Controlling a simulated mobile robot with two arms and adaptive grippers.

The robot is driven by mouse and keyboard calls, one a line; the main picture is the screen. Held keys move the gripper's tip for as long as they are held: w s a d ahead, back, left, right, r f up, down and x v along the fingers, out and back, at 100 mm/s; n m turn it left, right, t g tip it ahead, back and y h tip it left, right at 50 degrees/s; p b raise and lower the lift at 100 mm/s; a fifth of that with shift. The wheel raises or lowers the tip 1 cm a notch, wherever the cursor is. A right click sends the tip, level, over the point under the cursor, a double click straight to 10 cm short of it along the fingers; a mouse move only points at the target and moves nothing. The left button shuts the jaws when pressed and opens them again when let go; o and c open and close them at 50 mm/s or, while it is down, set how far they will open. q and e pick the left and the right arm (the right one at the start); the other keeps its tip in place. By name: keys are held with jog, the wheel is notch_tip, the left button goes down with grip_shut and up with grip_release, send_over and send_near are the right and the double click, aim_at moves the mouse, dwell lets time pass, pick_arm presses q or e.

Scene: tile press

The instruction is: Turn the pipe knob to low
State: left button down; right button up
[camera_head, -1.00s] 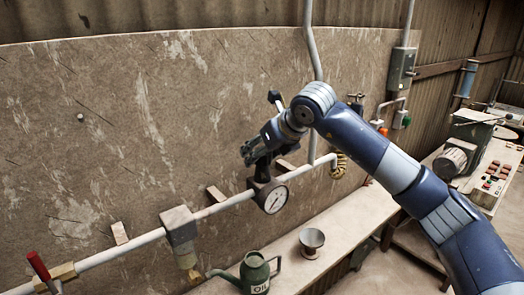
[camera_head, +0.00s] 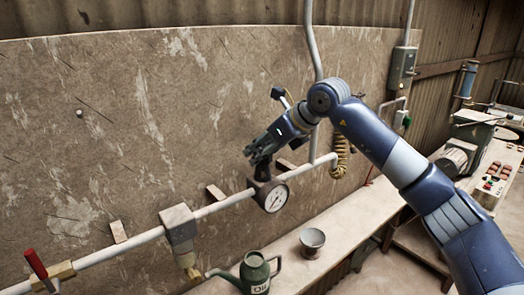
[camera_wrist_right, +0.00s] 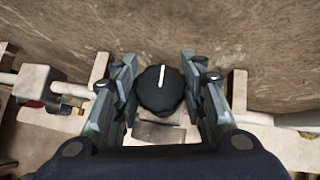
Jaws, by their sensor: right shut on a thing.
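The black pipe knob (camera_wrist_right: 160,92) with a white pointer line shows in the right wrist view. Its line points almost straight up in that picture. My right gripper (camera_wrist_right: 160,75) has one finger on each side of the knob and is shut on it. In the head view my right gripper (camera_head: 258,155) is at the pipe, just above the round white-faced gauge (camera_head: 272,198), and largely hides the knob. The pipe (camera_head: 226,203) runs along the wall board. My left gripper is not in view.
A red-handled valve (camera_head: 38,266) is on the pipe at lower left. A green oil can (camera_head: 255,272) and a metal cup (camera_head: 312,241) stand on the bench (camera_head: 345,221) below. A yellow coiled hose (camera_head: 341,158) hangs right of the gripper.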

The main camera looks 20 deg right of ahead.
jog(key=o, duration=1.1)
jog(key=shift+c, duration=0.2)
jog(key=shift+r, duration=0.1)
jog(key=v, duration=1.2)
